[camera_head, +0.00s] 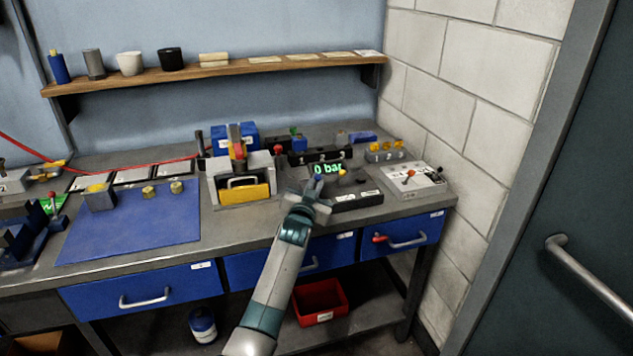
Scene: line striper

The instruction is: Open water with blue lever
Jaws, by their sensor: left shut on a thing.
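My left gripper (316,190) reaches over the bench from below. It is shut at the front of a dark device with a green "0 bar" display (327,169). A small bluish part between its fingertips looks like the blue lever, mostly hidden by the fingers. A dark block with a yellow knob (343,173) on top sits just right of the gripper. My right gripper is not in view.
A grey unit with a yellow front (245,190) stands left of the gripper. A white panel with small levers (411,180) sits at the right. A blue mat (130,225) holds brass parts. A shelf (215,75) runs behind, and a red bin (321,302) is below.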

